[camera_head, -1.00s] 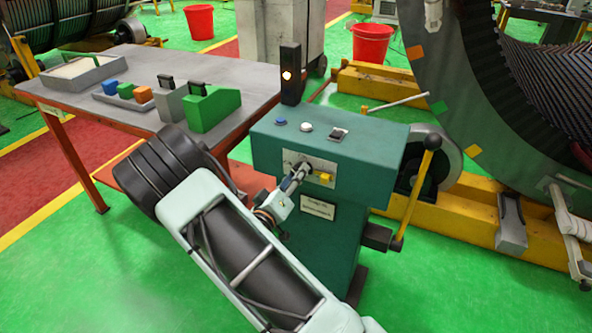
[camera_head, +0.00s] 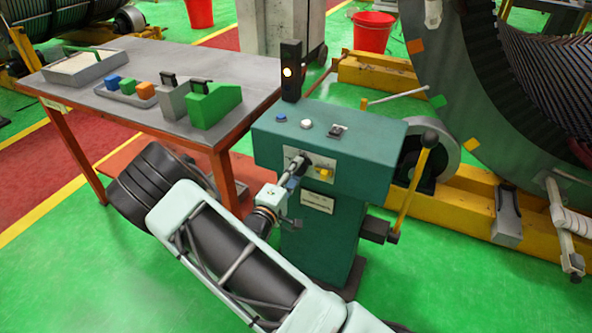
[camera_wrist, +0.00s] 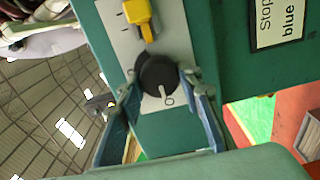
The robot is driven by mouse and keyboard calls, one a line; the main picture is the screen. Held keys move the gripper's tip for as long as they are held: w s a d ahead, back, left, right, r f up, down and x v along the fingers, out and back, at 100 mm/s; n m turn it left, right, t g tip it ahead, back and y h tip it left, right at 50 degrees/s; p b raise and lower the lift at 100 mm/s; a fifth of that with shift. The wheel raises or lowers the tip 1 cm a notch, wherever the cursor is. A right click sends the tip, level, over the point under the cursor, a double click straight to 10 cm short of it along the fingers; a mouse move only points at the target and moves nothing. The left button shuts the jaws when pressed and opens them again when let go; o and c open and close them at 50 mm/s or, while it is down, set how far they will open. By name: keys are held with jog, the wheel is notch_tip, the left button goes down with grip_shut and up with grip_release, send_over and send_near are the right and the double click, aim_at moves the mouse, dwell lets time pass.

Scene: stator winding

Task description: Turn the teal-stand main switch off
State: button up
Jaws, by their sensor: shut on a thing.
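The teal stand (camera_head: 330,152) is in the middle of the head view. Its front plate (camera_head: 322,160) carries a black rotary switch knob, clear in the wrist view (camera_wrist: 157,72), and a yellow part (camera_head: 325,173). The yellow part also shows above the knob in the wrist view (camera_wrist: 139,16). A white mark on the knob points toward the "O" printed on the plate. My gripper (camera_wrist: 164,88) has a finger on each side of the knob and is shut on it. In the head view my gripper (camera_head: 292,174) reaches the plate and hides part of the knob.
A table (camera_head: 110,112) with small boxes stands left. Green floor is open in front.

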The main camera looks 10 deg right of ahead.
dwell(0.4)
jog(key=o, duration=1.2)
jog(key=shift+c, duration=0.2)
jog(key=v, duration=1.2)
